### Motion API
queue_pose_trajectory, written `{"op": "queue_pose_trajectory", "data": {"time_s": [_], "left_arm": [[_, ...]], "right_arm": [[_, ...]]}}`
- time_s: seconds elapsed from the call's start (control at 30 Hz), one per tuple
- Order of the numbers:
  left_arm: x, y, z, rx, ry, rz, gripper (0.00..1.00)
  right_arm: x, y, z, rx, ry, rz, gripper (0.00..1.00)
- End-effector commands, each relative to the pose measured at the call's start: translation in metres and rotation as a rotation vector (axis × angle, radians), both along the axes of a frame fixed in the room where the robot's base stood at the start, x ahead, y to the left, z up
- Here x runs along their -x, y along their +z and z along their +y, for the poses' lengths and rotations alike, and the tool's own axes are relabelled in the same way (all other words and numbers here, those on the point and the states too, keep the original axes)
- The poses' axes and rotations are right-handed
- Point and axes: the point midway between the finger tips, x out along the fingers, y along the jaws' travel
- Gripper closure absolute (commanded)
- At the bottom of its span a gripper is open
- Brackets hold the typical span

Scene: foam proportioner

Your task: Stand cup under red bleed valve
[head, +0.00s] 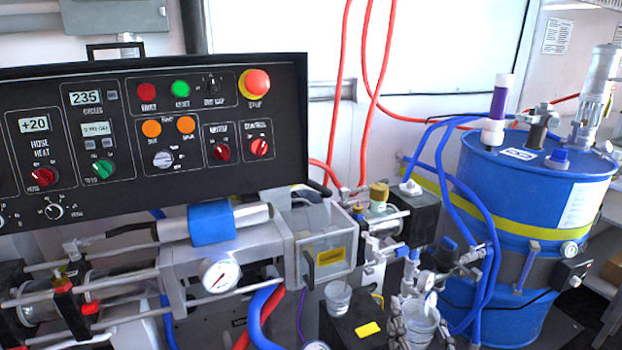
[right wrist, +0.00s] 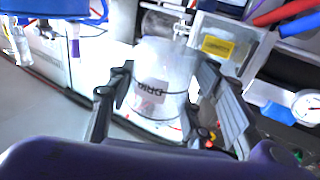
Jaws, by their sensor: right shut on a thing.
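My right gripper (head: 420,322) is at the lower right of the head view, with its fingers on both sides of a clear cup (head: 421,311). In the right wrist view the dark fingers (right wrist: 170,95) are shut around this cup (right wrist: 160,65), which has a printed label and looks see-through. My left gripper is not in view.
The black control panel (head: 150,130) and metal pump block (head: 225,260) fill the left. A blue drum (head: 530,200) with a yellow band stands at the right. Blue hoses (head: 470,215) hang behind the gripper. Gauges and fittings crowd the space around the held cup.

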Motion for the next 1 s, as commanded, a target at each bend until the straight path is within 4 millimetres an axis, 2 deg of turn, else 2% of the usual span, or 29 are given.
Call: {"op": "queue_pose_trajectory", "data": {"time_s": [0.27,0.33,0.43,0.67,0.83,1.0], "left_arm": [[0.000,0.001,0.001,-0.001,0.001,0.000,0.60],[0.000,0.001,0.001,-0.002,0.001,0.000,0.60],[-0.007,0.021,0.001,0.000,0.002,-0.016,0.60],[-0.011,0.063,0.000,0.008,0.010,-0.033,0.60],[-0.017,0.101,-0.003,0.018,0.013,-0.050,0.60],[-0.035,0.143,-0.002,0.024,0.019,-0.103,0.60]], "right_arm": [[0.034,0.028,0.024,0.010,0.034,0.002,0.76],[0.048,0.021,0.034,0.006,0.067,0.009,0.76],[0.054,0.033,0.032,0.001,0.060,0.000,0.76],[0.076,0.058,0.030,0.000,0.057,-0.006,0.76],[0.098,0.097,0.029,0.002,0.056,-0.018,0.76],[0.116,0.138,0.030,0.001,0.058,-0.024,0.76]]}}
